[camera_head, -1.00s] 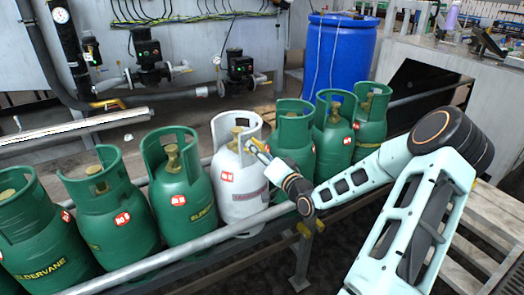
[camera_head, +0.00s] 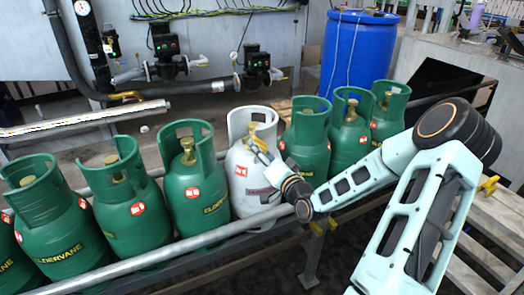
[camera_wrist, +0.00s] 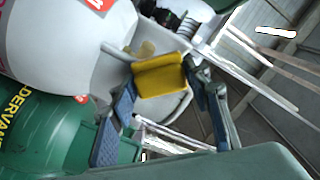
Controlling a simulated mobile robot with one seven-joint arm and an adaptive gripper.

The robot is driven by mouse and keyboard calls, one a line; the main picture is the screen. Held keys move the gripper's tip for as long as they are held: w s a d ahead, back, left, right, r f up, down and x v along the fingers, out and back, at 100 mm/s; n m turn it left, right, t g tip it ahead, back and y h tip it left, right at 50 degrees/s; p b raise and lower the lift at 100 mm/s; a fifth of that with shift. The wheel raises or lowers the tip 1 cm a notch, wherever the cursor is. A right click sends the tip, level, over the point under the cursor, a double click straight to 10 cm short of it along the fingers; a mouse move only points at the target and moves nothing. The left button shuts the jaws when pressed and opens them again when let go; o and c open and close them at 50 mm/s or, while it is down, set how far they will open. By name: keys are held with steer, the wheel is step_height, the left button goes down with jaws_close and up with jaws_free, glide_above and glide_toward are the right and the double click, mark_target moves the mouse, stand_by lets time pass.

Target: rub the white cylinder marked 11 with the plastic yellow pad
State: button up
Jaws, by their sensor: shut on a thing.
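The white cylinder (camera_head: 250,185) stands upright in the row, with a red-and-white label on its front; I cannot read the number. Its lower body is partly behind the front rail and my arm. In the wrist view the white cylinder (camera_wrist: 60,45) fills the upper left, tilted by the camera angle. My gripper (camera_head: 261,153) is at the upper right side of the white cylinder, near its collar. In the wrist view the fingers are shut on the yellow pad (camera_wrist: 160,75), which lies in front of the collar; I cannot tell whether it touches.
Several green cylinders stand close on both sides, such as one at left (camera_head: 195,195) and one at right (camera_head: 308,150). A metal rail (camera_head: 170,248) runs along the front. A blue drum (camera_head: 358,60) stands behind. A wooden pallet (camera_head: 480,250) lies at right.

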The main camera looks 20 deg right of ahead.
steer(key=s, duration=0.6)
steer(key=shift+d+p, duration=0.25)
steer(key=shift+p, duration=0.15)
steer(key=shift+s, duration=0.1)
steer(key=shift+s+d, duration=0.1)
steer(key=shift+s, duration=1.3)
